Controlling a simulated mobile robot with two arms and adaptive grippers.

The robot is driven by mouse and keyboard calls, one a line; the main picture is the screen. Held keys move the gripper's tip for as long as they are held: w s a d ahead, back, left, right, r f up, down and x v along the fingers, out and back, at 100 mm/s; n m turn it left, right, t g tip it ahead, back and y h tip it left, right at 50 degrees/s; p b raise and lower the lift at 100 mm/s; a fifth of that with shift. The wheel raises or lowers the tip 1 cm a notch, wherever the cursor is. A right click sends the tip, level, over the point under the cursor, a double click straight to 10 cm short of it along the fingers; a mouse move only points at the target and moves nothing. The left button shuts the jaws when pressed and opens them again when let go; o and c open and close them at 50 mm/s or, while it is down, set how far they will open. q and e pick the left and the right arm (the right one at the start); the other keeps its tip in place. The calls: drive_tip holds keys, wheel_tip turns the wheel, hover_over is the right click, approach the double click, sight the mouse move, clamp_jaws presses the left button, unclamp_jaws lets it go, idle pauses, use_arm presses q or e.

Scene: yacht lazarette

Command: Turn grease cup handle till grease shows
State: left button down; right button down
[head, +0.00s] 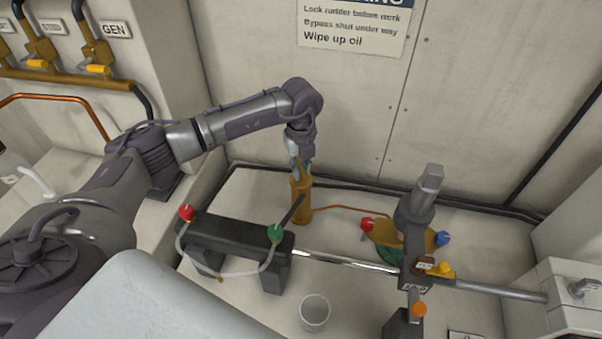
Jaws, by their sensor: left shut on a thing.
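The grease cup (301,202) is an upright brass cylinder on the pale floor, behind the dark ram block. My left gripper (300,168) points down from above and is shut on the handle at the cup's top. The fingers mostly hide the handle, so its angle cannot be told. A dark rod (292,211) slants in front of the cup. I cannot make out any grease. My right gripper is not in view.
The dark ram block (235,234) with red and green fittings stands close in front. A steel rod (345,261) runs right to the tiller post (418,210). A clear cup (314,312) stands at the front. A copper pipe (340,208) leads right.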

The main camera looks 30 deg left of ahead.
use_arm(q)
drive_tip(key=m+b, duration=0.2)
drive_tip(key=m, duration=0.1)
drive_tip(key=shift+f+m, duration=0.15)
drive_tip(key=shift+m, duration=0.25)
drive_tip(key=m+b, duration=0.2)
drive_tip(key=m, duration=0.1)
drive_tip(key=shift+m+b, duration=0.3)
drive_tip(key=shift+b, duration=0.05)
drive_tip(key=m+b, duration=0.2)
drive_tip(key=m, duration=0.1)
drive_tip(key=shift+m, duration=0.3)
drive_tip(key=m+b, duration=0.2)
drive_tip(key=m, duration=0.1)
drive_tip(key=shift+m, duration=0.3)
drive_tip(key=m+b, duration=0.2)
drive_tip(key=m, duration=0.3)
drive_tip(key=shift+m+b, duration=0.3)
drive_tip(key=shift+b, duration=0.1)
drive_tip(key=m, duration=0.1)
drive_tip(key=m+b, duration=0.1)
drive_tip(key=m, duration=0.1)
drive_tip(key=m+b, duration=0.1)
drive_tip(key=m, duration=0.1)
drive_tip(key=shift+r, duration=0.25)
drive_tip(key=shift+m, duration=0.4)
drive_tip(key=c, duration=1.1)
unclamp_jaws()
